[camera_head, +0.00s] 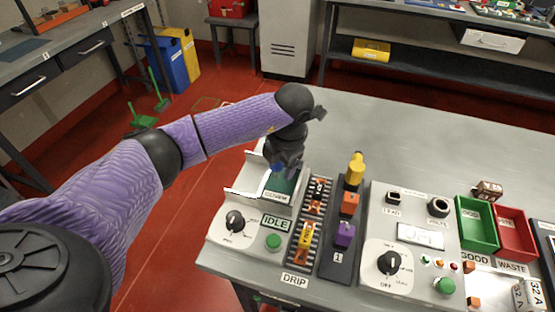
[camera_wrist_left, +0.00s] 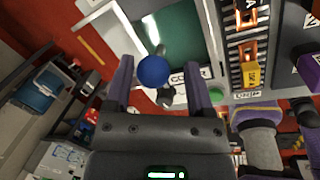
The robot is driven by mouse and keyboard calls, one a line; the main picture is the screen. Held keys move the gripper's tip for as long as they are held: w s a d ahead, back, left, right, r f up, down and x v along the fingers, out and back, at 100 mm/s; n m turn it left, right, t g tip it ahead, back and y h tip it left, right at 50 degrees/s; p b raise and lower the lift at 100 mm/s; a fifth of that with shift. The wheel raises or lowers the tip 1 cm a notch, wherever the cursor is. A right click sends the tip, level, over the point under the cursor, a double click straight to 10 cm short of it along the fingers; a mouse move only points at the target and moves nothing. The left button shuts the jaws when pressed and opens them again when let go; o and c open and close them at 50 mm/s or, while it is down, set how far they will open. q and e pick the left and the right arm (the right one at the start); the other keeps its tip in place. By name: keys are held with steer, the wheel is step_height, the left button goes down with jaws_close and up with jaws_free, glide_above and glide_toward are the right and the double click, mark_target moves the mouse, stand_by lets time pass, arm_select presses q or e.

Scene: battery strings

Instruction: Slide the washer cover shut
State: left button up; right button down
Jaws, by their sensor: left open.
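The washer (camera_head: 222,222) is a pale unit at the table's left front corner, with raised white walls, a dial, a green button and a display reading IDLE. A dark green panel (camera_head: 287,185) labelled COVER lies between the walls; it also shows in the left wrist view (camera_wrist_left: 183,38). A blue ball knob (camera_wrist_left: 153,71) appears between the fingers of my left gripper (camera_wrist_left: 152,75), which is open. In the head view the gripper (camera_head: 282,166) points down over the washer and hides part of it. I cannot tell whether the fingers touch the knob.
A DRIP rack (camera_head: 296,258) with orange and yellow pieces stands just right of the washer. Beyond it are a dark strip (camera_head: 341,269) with coloured blocks, a control panel (camera_head: 416,265), a green GOOD bin (camera_head: 478,240) and a red WASTE bin (camera_head: 515,247). The table behind is clear.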

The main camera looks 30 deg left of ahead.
mark_target(285, 184)
arm_select(q)
steer(key=shift+o, duration=0.3)
steer(key=shift+a, duration=0.1)
step_height(285, 184, up, 10)
steer(key=d+p, duration=0.1)
steer(key=shift+s+d+f+p, duration=0.15)
steer(key=shift+s+d+p, duration=0.2)
steer(key=shift+d, duration=0.05)
